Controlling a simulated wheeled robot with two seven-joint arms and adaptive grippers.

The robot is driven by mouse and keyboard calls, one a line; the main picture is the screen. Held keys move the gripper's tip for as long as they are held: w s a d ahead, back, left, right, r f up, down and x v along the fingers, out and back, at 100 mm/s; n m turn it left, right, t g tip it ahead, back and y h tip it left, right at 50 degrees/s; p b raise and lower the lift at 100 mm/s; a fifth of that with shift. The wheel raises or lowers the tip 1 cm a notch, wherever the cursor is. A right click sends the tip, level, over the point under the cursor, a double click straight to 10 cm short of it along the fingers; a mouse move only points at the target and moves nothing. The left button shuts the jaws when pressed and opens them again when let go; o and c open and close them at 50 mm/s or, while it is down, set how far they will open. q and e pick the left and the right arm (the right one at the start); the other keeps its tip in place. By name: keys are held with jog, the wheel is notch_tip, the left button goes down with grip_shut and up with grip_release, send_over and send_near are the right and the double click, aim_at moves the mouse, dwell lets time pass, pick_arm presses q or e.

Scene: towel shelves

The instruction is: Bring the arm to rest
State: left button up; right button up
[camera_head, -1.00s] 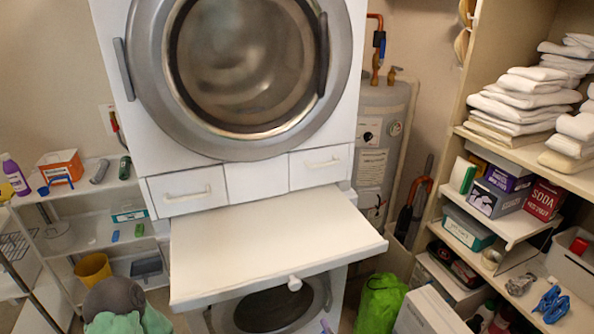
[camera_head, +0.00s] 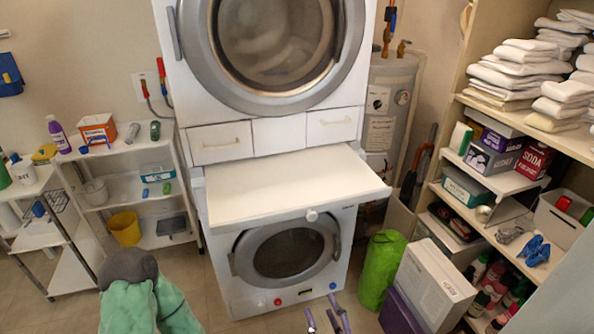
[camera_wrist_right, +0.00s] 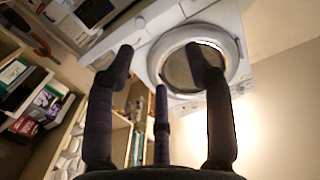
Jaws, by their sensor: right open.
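My right gripper (camera_head: 330,320) shows at the bottom edge of the head view, low in front of the lower washing machine (camera_head: 288,252). In the right wrist view its dark fingers (camera_wrist_right: 160,75) are spread apart with nothing between them. Beyond them the round door of a machine (camera_wrist_right: 190,68) shows, with the shelves at the left. My left gripper cannot be seen in either view.
A white pull-out board (camera_head: 290,185) juts out between the stacked machines. A low shelf (camera_head: 125,190) and a grey-and-green item (camera_head: 140,300) are at the left.

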jog(key=w+d+f+m+g+h, duration=0.15)
jog(key=f+g, duration=0.35)
jog(key=f, duration=0.6)
jog(key=w+d+f+m+g+h, duration=0.15)
jog(key=f+g, duration=0.25)
jog(key=f, duration=0.7)
jog(key=s+f+m+g, duration=0.1)
jog(key=s+f+g, duration=0.2)
jog(key=f, duration=0.5)
jog(key=s+d+f+m+g+y+p, duration=0.1)
jog(key=s+f+m+g, duration=0.1)
jog(key=s+f+g, duration=0.2)
notch_tip(320, 180, down, 4)
jog(key=shift+s+f+y, duration=0.15)
jog(key=shift+s+y, duration=0.15)
jog(key=shift+s, duration=0.85)
